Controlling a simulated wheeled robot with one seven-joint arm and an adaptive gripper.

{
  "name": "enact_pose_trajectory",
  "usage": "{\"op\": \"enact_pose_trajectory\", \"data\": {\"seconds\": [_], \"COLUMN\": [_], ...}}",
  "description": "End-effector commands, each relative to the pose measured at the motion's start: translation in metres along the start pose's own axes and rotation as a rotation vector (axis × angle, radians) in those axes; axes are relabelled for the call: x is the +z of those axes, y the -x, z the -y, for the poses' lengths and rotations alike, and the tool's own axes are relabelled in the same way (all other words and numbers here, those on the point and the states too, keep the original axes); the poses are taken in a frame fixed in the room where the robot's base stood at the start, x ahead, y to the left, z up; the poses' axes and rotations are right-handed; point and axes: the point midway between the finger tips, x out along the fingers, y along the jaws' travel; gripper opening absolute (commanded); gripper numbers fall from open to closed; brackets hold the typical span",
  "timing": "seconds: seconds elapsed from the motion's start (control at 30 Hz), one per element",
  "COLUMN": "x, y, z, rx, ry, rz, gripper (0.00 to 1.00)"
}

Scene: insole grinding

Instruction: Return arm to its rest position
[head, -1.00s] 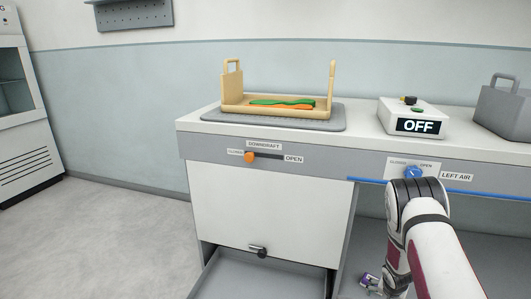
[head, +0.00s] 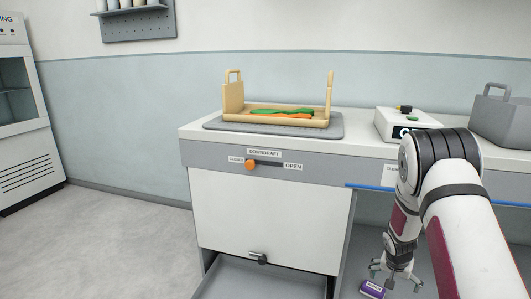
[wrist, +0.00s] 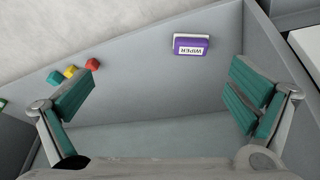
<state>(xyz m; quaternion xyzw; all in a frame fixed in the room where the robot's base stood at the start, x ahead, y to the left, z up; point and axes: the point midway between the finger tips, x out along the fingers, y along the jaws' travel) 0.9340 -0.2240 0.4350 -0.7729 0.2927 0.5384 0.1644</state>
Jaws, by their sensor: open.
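My gripper (head: 393,275) hangs at the lower right of the head view, below the bench top, pointing down. It is open and empty. In the wrist view its two teal-padded fingers (wrist: 160,98) stand wide apart. A purple and white block labelled WIPER (wrist: 191,46) lies on the grey surface beyond the fingers, apart from them. The wiper also shows in the head view (head: 372,289), just below the gripper. My arm covers part of the bench's right front and part of the OFF box.
The workbench (head: 200,133) carries a wooden tray (head: 233,97) with green and orange insoles on a grey mat. A white box (head: 388,124) and a grey case (head: 500,118) stand to its right. A drawer (head: 265,280) is pulled out below. Small coloured blocks (wrist: 70,72) lie left in the wrist view.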

Motion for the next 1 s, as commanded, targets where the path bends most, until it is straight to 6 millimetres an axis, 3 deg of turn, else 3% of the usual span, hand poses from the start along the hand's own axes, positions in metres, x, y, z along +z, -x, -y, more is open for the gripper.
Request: {"op": "enact_pose_trajectory", "data": {"seconds": [0.03,0.23,0.47,0.7,1.0], "x": [-0.006,-0.005,0.02,0.07,0.156], "y": [0.026,0.123,0.229,0.326,0.423], "z": [0.002,0.003,-0.004,-0.022,-0.056], "rx": [-0.001,0.006,-0.004,-0.031,-0.08], "ry": [0.005,0.041,0.1,0.184,0.317], "rz": [-0.002,0.032,0.082,0.14,0.213], "gripper": [1.0,1.0,1.0,1.0,1.0]}}
